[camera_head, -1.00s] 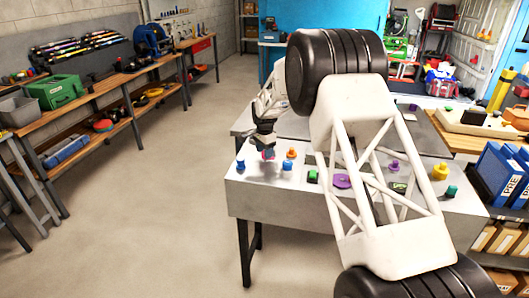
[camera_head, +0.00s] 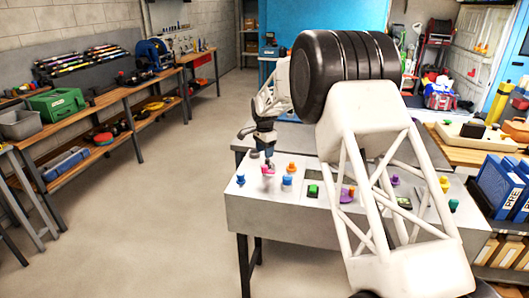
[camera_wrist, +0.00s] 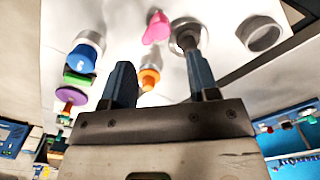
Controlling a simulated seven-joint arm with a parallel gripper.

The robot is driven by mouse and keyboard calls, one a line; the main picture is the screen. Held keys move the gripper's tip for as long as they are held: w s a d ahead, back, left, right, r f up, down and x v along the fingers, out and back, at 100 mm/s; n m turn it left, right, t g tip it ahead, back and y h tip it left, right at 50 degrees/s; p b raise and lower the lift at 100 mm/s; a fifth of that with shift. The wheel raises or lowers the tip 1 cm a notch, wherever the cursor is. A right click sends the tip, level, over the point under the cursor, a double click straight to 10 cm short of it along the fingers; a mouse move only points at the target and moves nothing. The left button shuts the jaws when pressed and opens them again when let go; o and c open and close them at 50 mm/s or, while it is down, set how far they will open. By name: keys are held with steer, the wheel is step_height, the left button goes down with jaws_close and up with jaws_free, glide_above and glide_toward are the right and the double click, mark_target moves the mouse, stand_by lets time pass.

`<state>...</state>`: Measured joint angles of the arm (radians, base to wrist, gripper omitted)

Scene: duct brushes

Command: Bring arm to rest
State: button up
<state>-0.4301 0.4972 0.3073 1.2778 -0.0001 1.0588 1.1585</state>
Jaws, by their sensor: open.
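My gripper (camera_head: 266,152) is above the left part of the grey work table (camera_head: 258,222). In the wrist view, the gripper (camera_wrist: 157,60) has its two fingers apart with nothing held between them. A pink piece (camera_head: 268,170) stands on the table just below the gripper; it also shows in the wrist view (camera_wrist: 157,27), beyond the fingertips and apart from them. Blue pieces (camera_head: 287,183), an orange piece (camera_head: 292,168) and a green piece (camera_head: 313,190) are nearby. A purple piece (camera_head: 347,195) is partly hidden behind my arm.
A yellow piece (camera_head: 445,184) and a teal piece (camera_head: 453,205) stand at the table's right. Blue binders (camera_head: 502,187) are beyond that edge. Wooden benches (camera_head: 118,95) line the left wall. The floor (camera_head: 150,210) between is clear.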

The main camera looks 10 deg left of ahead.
steer(key=s+d+r+n+t, duration=0.1)
steer(key=s+d+r+n, duration=0.1)
steer(key=s+d+r, duration=1)
steer(key=s+d+r+n, duration=0.2)
steer(key=s+d+r, duration=0.6)
steer(key=s+d, duration=0.65)
steer(key=s+d+r+n+t, duration=0.1)
steer(key=s+d, duration=0.4)
steer(key=s, duration=0.3)
steer(key=s+d+r+n, duration=0.1)
steer(key=s+d, duration=0.4)
steer(key=s, duration=0.2)
steer(key=s+d+f+n, duration=0.1)
steer(key=s+d+f, duration=0.2)
steer(key=s, duration=0.7)
steer(key=s+d+f+n, duration=0.1)
steer(key=s+d+f, duration=0.2)
steer(key=s, duration=0.7)
steer(key=shift+s+t, duration=0.25)
steer(key=shift+t, duration=0.05)
